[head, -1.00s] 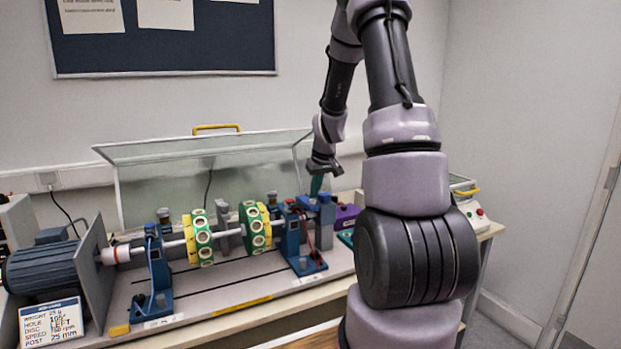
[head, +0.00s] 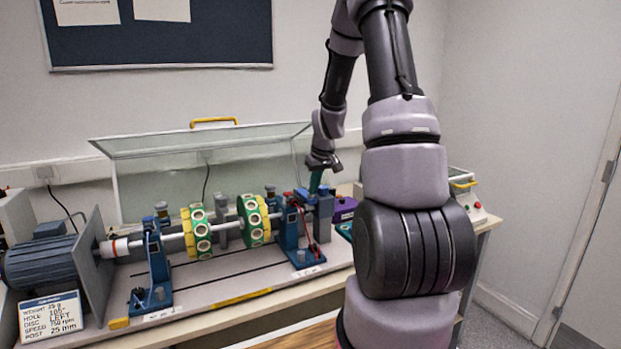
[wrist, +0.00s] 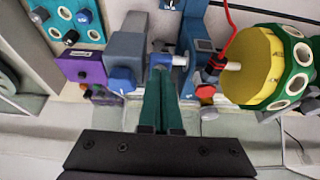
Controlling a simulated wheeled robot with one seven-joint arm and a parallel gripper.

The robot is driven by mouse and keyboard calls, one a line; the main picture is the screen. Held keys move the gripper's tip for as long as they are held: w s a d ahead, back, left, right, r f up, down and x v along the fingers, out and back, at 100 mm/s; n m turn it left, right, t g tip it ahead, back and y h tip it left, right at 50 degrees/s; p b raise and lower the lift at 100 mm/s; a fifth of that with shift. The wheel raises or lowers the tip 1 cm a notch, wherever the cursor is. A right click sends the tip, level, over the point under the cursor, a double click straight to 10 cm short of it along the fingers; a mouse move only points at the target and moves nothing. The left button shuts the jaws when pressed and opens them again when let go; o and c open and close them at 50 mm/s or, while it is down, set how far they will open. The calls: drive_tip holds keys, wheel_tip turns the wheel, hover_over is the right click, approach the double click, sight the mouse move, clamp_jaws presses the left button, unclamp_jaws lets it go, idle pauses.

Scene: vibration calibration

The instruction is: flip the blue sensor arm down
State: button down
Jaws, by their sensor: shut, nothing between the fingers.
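My gripper (head: 316,183) reaches down behind the right bearing stand of the rig. In the wrist view its teal fingers (wrist: 162,102) are closed together with nothing between them. Their tips are close to a small blue-grey rounded piece (wrist: 161,61), between a grey-blue post (wrist: 125,50) and the blue bearing stand (wrist: 190,35). I take this blue piece as part of the sensor arm, which also shows as blue at the top of the post in the head view (head: 307,197). Whether the fingertips touch it, and its exact tilt, I cannot tell.
The shaft carries two green-and-yellow discs (head: 253,219) left of my gripper. A purple box (head: 343,210) stands close on the right. A red cable (wrist: 229,30) runs by the bearing stand. A raised clear cover (head: 200,143) is behind. A motor (head: 42,268) is at left.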

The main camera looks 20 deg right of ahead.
drive_tip(key=s+f+v, duration=0.1)
drive_tip(key=s+v, duration=0.1)
drive_tip(key=v, duration=1)
drive_tip(key=shift+s+r, duration=0.25)
drive_tip(key=shift+s, duration=0.1)
drive_tip(key=shift+d, duration=0.1)
drive_tip(key=s+a+r+m+t+y, duration=0.1)
drive_tip(key=s+a+r+m, duration=0.1)
drive_tip(key=s+a+r, duration=0.5)
drive_tip(key=s+a+r+m+t, duration=0.2)
drive_tip(key=s+a+r, duration=0.6)
drive_tip(key=s, duration=0.6)
drive_tip(key=shift+a+m+y, duration=0.2)
drive_tip(key=shift+m+y, duration=0.1)
drive_tip(key=shift+y, duration=0.1)
